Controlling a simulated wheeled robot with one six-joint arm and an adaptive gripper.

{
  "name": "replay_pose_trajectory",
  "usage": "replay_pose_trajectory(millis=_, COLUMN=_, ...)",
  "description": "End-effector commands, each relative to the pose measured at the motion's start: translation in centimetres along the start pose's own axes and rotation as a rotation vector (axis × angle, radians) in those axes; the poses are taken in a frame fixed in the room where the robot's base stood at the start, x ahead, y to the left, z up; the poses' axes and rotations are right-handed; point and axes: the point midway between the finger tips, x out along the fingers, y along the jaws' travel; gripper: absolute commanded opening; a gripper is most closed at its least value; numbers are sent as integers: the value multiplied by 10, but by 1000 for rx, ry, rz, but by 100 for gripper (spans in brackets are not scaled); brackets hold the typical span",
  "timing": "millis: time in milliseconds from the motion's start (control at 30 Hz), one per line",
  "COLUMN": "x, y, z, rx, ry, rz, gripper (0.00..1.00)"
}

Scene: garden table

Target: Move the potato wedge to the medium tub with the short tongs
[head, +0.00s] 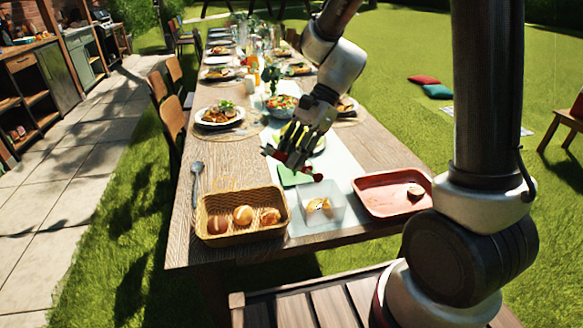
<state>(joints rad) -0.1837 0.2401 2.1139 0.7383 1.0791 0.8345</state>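My gripper (296,160) hangs over the table, behind the clear tub. Its dark fingers overlap a green item (291,178) and a plate behind, and small red parts show near the fingertips. I cannot tell whether it holds the short tongs, which I cannot make out clearly. A clear square tub (338,219) stands near the table's front edge. No other tub is clearly visible.
A wicker basket (240,238) with several bread rolls stands left of the tub. A spoon-like utensil (197,175) lies at the left edge. Plates and a salad bowl (281,112) stand behind.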

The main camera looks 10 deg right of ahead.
Motion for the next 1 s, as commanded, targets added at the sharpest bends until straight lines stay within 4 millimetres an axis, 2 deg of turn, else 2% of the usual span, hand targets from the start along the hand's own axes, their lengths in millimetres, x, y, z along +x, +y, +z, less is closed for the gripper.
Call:
replay_pose_trajectory(millis=200, x=-26, y=-2, z=20, rx=-3, ry=1, rz=-2, gripper=26)
replay_pose_trajectory(millis=333, x=-34, y=-2, z=26, rx=-1, ry=1, rz=-1, gripper=26)
replay_pose_trajectory(millis=1000, x=-36, y=-2, z=27, rx=0, ry=0, rz=0, gripper=26)
